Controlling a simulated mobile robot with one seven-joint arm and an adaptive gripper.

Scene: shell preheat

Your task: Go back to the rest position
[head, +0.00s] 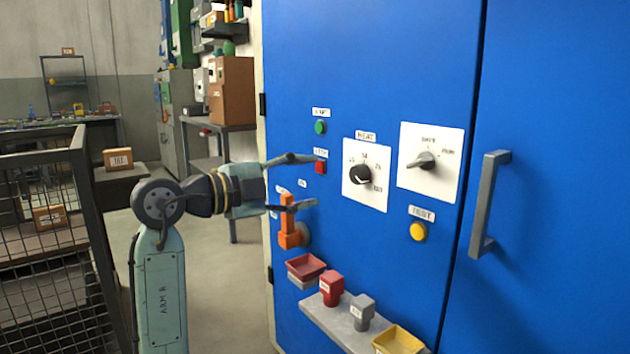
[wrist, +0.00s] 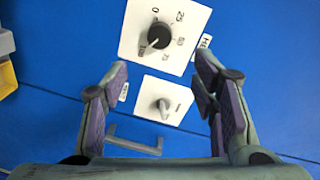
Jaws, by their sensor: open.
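My gripper (head: 303,182) is in front of the left part of the blue cabinet (head: 370,60), with its two fingers spread and nothing between them. It also shows in the wrist view (wrist: 162,72), its purple-padded fingers wide apart. A heat dial (head: 360,175) with a black knob is to its right; its pointer is near 100. In the wrist view the heat dial (wrist: 158,36) is beyond the fingertips. A white plate with a grey selector knob (head: 424,161) is farther right; this knob (wrist: 163,106) appears between the fingers in the wrist view.
A green button (head: 320,128), red button (head: 320,168), yellow button (head: 418,231) and orange lever (head: 289,228) are on the cabinet. A grey door handle (head: 488,204) juts out right. A shelf with small bins (head: 331,288) projects below. A mesh cage (head: 50,250) stands left.

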